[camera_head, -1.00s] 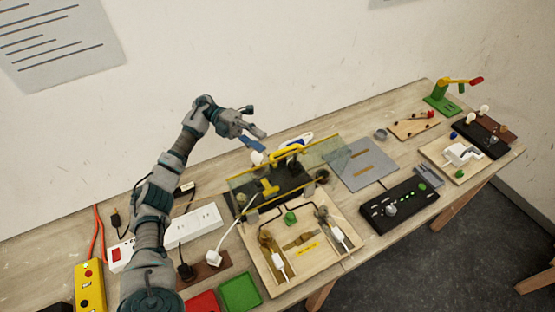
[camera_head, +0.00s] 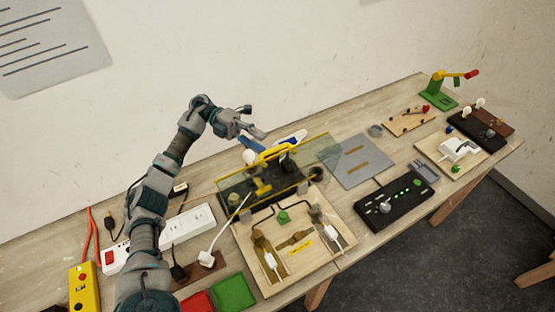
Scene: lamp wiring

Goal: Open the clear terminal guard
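The clear terminal guard (camera_head: 325,148) is a see-through panel with yellow edging and a yellow handle (camera_head: 276,153). It stands tilted up over the back of the dark terminal block (camera_head: 236,196) on the bench. My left gripper (camera_head: 258,134) is above and behind the handle, at its upper left. A gap shows between the fingertips and the handle in this view, but depth is hard to judge. The fingers are small and seen edge-on, so I cannot tell whether they are open. My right gripper is not in view.
A wooden wiring board (camera_head: 293,262) with white plugs lies in front of the block. A white power strip (camera_head: 190,226) lies to the left. A grey plate (camera_head: 356,160) and a black control box (camera_head: 396,203) are to the right. Red and green trays (camera_head: 233,291) sit at the front.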

